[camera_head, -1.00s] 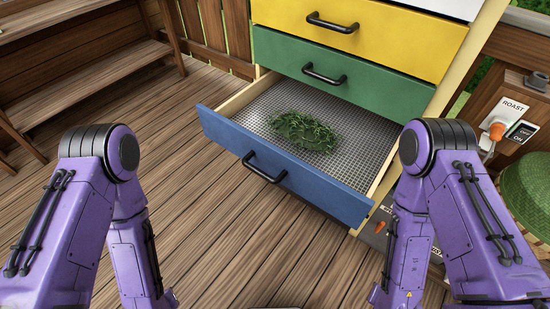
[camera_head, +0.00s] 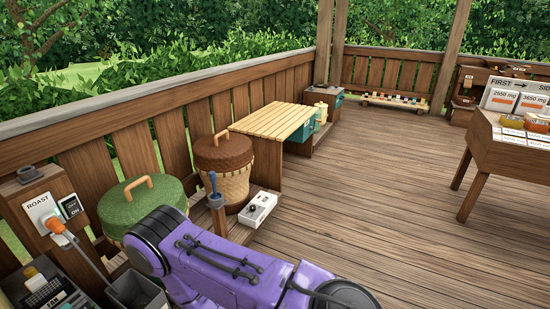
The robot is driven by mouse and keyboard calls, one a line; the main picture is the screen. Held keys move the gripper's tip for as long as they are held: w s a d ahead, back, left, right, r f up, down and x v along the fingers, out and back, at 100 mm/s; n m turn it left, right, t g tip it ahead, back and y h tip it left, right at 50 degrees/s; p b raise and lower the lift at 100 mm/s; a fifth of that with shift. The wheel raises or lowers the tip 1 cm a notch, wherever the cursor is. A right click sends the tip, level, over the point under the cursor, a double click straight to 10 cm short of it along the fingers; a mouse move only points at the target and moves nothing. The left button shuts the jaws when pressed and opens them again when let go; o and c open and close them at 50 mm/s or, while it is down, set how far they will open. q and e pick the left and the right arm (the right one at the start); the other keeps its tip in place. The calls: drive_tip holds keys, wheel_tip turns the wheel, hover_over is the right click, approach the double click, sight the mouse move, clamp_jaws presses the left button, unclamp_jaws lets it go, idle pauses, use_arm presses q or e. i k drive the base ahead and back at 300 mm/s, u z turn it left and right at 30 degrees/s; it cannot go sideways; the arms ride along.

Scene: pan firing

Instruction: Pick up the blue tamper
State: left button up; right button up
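A tool with a blue handle (camera_head: 213,181), which looks like the blue tamper, stands upright on a small wooden stand left of the picture's middle. Its lower part is hard to make out at this size. One purple arm of mine crosses the bottom of the view, in front of and below the stand. Neither gripper shows, so I cannot see whether they are open or shut.
A green lidded basket (camera_head: 141,206) and a brown lidded basket (camera_head: 224,164) stand by the railing. A white box (camera_head: 258,209) lies beside the tool. A ROAST switch panel (camera_head: 46,215) is at left. The deck (camera_head: 400,190) is clear toward the sign table (camera_head: 512,150).

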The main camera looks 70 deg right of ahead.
sight(212, 174)
drive_tip(key=z, duration=2.1)
drive_tip(key=i, duration=0.65)
drive_tip(key=z, duration=0.7)
drive_tip(key=i, duration=0.9)
drive_tip(key=u, duration=0.55)
drive_tip(key=i, duration=0.7)
drive_tip(key=u, duration=0.45)
